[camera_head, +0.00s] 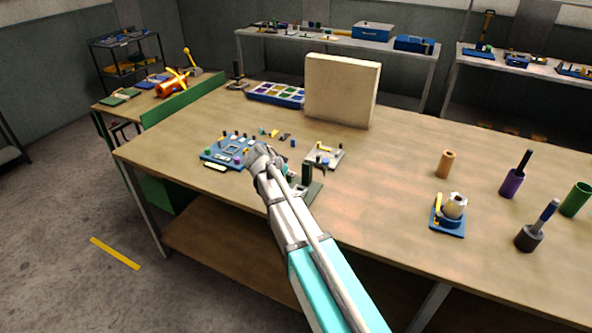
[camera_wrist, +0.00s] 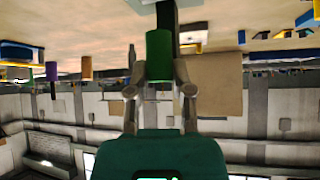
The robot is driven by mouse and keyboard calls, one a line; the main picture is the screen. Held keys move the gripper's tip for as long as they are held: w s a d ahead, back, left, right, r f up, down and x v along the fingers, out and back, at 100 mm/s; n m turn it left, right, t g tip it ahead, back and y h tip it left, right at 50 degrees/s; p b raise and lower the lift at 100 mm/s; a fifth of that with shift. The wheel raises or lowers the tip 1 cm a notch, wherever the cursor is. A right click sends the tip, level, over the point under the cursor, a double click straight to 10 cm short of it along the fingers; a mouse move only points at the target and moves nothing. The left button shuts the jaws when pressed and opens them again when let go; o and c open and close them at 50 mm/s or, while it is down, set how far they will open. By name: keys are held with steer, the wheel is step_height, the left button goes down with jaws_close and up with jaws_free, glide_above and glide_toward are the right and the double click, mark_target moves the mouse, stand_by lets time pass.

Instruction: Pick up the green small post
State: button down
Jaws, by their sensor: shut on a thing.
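The green small post (camera_wrist: 158,48) is a plain green cylinder at the top middle of the wrist view. My gripper (camera_wrist: 159,74) is shut on it, with one grey finger on each side. The wrist view is upside down, with the table at its top. In the head view my arm reaches over the table's front part, and its end hides much of the grip. I cannot tell there whether the post touches the table.
A tall beige block (camera_head: 342,92) stands behind my arm. A blue board (camera_head: 226,151) with small pegs lies to the left, and a small grey plate (camera_head: 325,155) lies close by. An orange cylinder (camera_head: 445,164) and a larger green cylinder (camera_head: 576,199) stand to the right.

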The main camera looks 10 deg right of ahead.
steer(key=s+a+r+p, duration=0.3)
steer(key=s+a+r, duration=0.1)
steer(key=a, duration=0.3)
steer(key=shift+s+a, duration=0.3)
steer(key=shift+s, duration=0.1)
